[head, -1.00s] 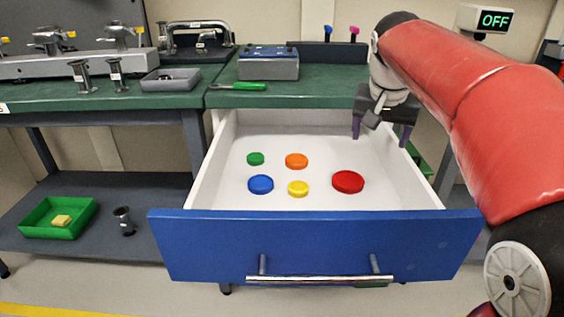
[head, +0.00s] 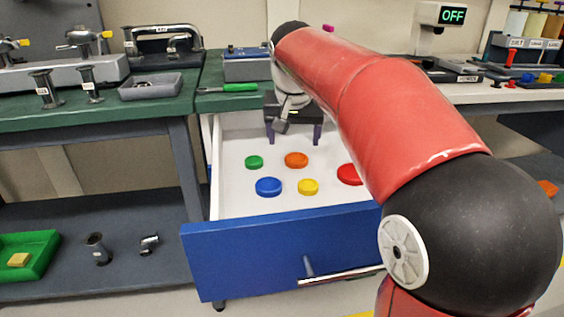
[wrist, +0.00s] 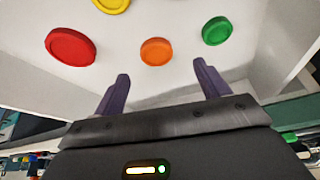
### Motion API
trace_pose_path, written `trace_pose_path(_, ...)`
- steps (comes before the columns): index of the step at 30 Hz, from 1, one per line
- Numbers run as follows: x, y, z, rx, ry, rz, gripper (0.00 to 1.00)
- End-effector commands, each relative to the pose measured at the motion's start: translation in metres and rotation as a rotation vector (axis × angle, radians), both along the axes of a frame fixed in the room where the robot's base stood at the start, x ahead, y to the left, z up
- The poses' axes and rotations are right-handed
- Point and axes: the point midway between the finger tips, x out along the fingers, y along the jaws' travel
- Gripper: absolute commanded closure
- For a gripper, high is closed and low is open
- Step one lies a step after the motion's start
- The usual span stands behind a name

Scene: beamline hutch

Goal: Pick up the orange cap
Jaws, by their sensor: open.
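The orange cap (head: 296,160) lies flat on the white floor of the open drawer (head: 240,205), between the green cap and the red cap. It also shows in the wrist view (wrist: 156,51), ahead of my fingers and roughly between their lines. My gripper (head: 294,141) is open and empty above the back part of the drawer, a little behind the orange cap. In the wrist view its two purple fingers (wrist: 162,80) are spread, with nothing between them.
Green (head: 254,162), blue (head: 268,187), yellow (head: 308,187) and red (head: 350,174) caps lie around the orange one. The drawer's blue front (head: 260,255) and white side walls enclose them. A green bench (head: 100,112) with fixtures stands behind and left.

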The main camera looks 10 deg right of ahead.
Motion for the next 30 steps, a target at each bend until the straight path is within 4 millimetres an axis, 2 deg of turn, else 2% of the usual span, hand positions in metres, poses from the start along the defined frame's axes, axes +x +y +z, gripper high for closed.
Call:
trace_pose_path(13, 0.022, -0.011, -0.055, 0.0, 0.003, -0.001, 0.25)
trace_pose_path(23, 0.025, -0.011, -0.061, 0.0, 0.0, 0.0, 0.25)
trace_pose_path(30, 0.025, -0.011, -0.061, 0.0, 0.0, 0.0, 0.56)
